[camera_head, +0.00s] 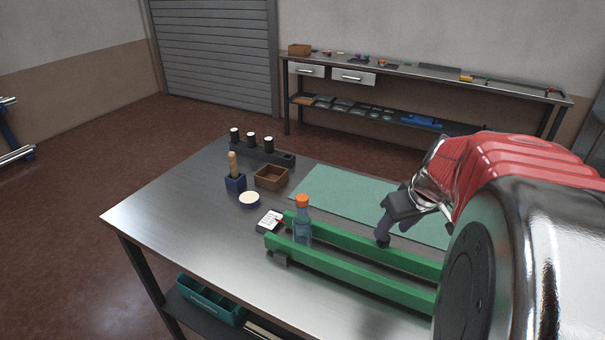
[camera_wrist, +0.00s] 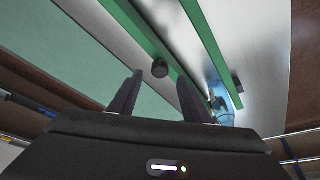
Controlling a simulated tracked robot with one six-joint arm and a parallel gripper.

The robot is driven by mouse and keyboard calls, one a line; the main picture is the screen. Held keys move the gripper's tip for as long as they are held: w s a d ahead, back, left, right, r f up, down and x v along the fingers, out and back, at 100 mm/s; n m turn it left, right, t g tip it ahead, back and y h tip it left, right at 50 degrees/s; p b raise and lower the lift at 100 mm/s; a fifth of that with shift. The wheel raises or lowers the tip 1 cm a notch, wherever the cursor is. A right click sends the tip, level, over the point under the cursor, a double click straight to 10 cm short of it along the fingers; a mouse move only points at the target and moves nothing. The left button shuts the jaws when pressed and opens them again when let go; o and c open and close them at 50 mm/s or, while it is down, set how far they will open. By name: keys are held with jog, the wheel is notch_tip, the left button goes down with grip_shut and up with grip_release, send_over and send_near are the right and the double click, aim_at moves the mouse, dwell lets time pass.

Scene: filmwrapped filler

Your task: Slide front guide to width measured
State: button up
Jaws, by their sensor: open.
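Two parallel green guides lie on the metal table: the front guide (camera_head: 350,272) nearer me and the rear guide (camera_head: 390,255) behind it. In the wrist view the front guide (camera_wrist: 207,45) has a dark knob (camera_wrist: 236,75) on its outer side. The rear guide (camera_wrist: 145,32) has a knob (camera_wrist: 160,68) on the mat side. A clear blue bottle (camera_head: 303,228) with an orange cap stands upright between the guides at their left end. My gripper (camera_head: 393,232) is open and empty behind the rear guide, over the mat side. In the wrist view its fingertips (camera_wrist: 160,77) are near the rear knob.
A green mat (camera_head: 340,189) covers the table behind the guides. A small white-faced device (camera_head: 270,221) lies left of the bottle. A round white-topped tin (camera_head: 249,199), a brown box (camera_head: 271,177), a blue holder (camera_head: 235,183) and a dark rack (camera_head: 262,153) stand farther back. The table's front-left is clear.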

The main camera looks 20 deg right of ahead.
aim_at(385, 237)
jog(key=shift+x, duration=2.65)
grip_shut()
